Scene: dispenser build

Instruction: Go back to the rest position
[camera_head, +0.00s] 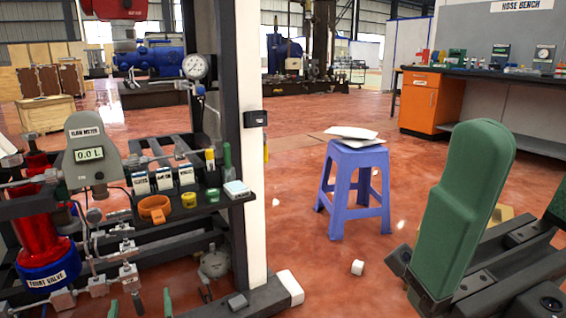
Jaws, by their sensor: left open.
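One rounded green finger stands up from dark rails, and part of a second green finger shows at the frame's edge. It is open, with nothing seen between the fingers. The rest of it is cut off, and no arm link shows clearly. It is over the red floor, in front of and to the right of the blue stool (345,185), apart from it in the picture.
A dispenser rig stands at left, with a flow meter (88,155), a red cylinder (38,225) and a dark shelf. Its white post (256,205) rises beside the stool. An orange cabinet (430,103) stands under the hose bench.

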